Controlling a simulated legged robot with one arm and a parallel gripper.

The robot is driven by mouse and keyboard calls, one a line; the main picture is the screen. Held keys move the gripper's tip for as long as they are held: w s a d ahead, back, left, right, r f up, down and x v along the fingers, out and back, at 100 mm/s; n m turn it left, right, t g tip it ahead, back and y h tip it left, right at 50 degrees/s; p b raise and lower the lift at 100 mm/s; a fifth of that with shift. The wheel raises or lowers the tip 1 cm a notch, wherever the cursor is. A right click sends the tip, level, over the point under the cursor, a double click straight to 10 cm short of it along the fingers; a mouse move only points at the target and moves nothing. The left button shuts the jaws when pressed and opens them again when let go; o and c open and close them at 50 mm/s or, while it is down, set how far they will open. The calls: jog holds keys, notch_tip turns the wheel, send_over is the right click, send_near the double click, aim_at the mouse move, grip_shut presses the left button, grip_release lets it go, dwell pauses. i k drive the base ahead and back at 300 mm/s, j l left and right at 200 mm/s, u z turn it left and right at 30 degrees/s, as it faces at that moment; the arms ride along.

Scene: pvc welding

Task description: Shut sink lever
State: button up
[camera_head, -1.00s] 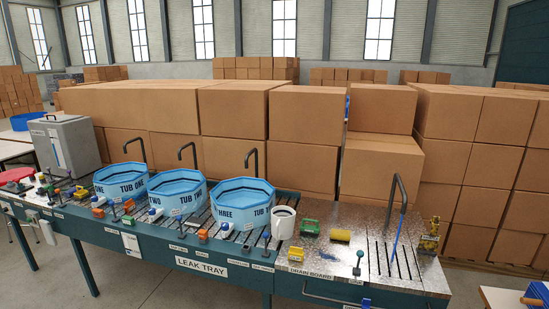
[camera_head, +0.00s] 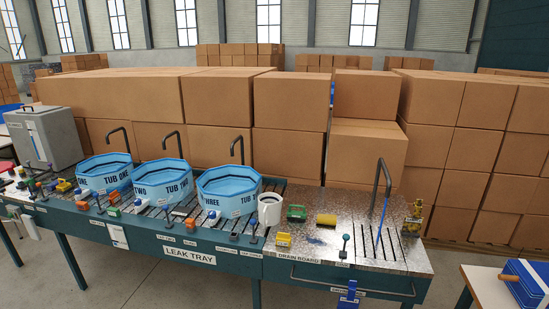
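A thin blue streak (camera_head: 383,213), which looks like running water, slants from the faucet mouth down to the slots. My gripper is not in view.
Three blue tubs (camera_head: 229,190) with faucets, and several similar levers (camera_head: 253,232), line the leak tray to the left. A white bucket (camera_head: 270,208) stands beside tub three. A blue item (camera_head: 348,293) is at the front rail. A small table (camera_head: 490,285) stands at lower right.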

aim_at(345, 237)
jog(key=i+j+z, duration=0.1)
jog(key=i+j, duration=0.8)
jog(key=j, duration=0.1)
